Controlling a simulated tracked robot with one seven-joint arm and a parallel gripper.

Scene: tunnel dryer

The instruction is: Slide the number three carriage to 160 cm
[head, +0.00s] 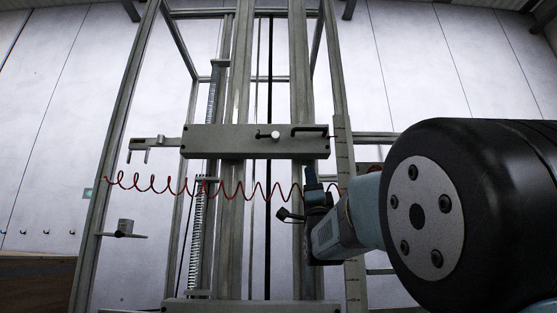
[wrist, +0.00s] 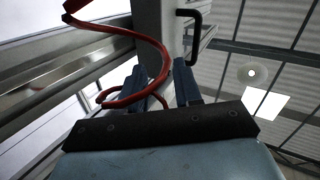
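A grey carriage (head: 255,142) spans the upright rails in the head view. It has a black bar handle (head: 309,129) and a small white knob (head: 275,135); I cannot read any number on it. The handle also shows at the top of the wrist view (wrist: 194,22). My gripper (head: 312,172) points up just below the carriage's right end. In the wrist view its two blue fingers (wrist: 163,84) stand apart with no handle between them. A graduated scale (head: 345,170) runs down the right post; its figures are too small to read.
A red coiled cord (head: 232,192) stretches across below the carriage and passes close to my fingers in the wrist view (wrist: 150,45). A vertical spring (head: 198,230) stands left of the rails. A bracket (head: 153,143) juts from the carriage's left. A lower crossbar (head: 240,306) spans the bottom.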

